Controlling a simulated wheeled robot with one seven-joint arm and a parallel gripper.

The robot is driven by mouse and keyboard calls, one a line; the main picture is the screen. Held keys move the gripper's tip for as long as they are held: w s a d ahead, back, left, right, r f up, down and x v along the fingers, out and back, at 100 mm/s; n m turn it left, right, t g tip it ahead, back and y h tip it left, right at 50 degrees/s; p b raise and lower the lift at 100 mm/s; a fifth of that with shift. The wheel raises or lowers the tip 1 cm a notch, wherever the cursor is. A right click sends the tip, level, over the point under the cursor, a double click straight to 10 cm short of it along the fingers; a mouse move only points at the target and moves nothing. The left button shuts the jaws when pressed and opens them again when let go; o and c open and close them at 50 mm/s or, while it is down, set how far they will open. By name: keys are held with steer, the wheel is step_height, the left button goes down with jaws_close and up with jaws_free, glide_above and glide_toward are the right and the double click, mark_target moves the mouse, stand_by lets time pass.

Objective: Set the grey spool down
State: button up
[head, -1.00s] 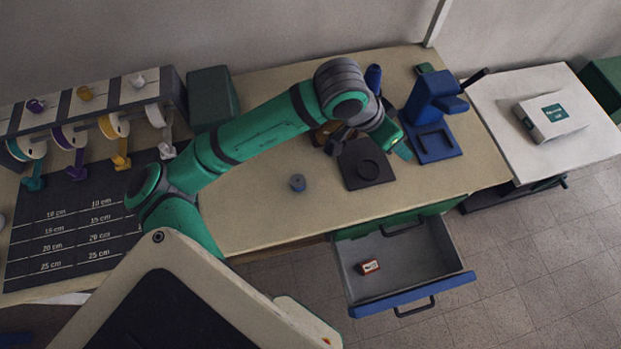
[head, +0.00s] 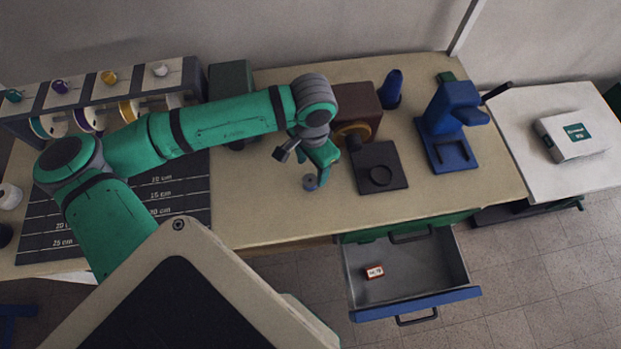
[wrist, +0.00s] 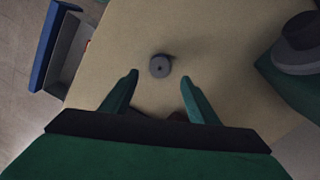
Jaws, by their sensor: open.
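The grey spool (head: 310,183) stands on the bare beige tabletop, near the front edge. In the wrist view the spool (wrist: 160,66) shows as a small grey disc with a dark centre hole, just past the fingertips and roughly between their lines. My gripper (head: 318,165) is close over the spool in the head view. In the wrist view my gripper (wrist: 160,75) is open, with its two green fingers apart and nothing between them. A gap shows between the fingertips and the spool.
A ribbon rack (head: 110,95) stands at left.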

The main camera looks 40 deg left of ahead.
mark_target(310, 180)
steer(key=shift+s+f, duration=0.15)
steer(key=shift+f, duration=1.2)
steer(key=shift+s+f, duration=0.1)
steer(key=shift+f, duration=1.25)
steer(key=c, duration=1.2)
steer(key=shift+r, duration=0.15)
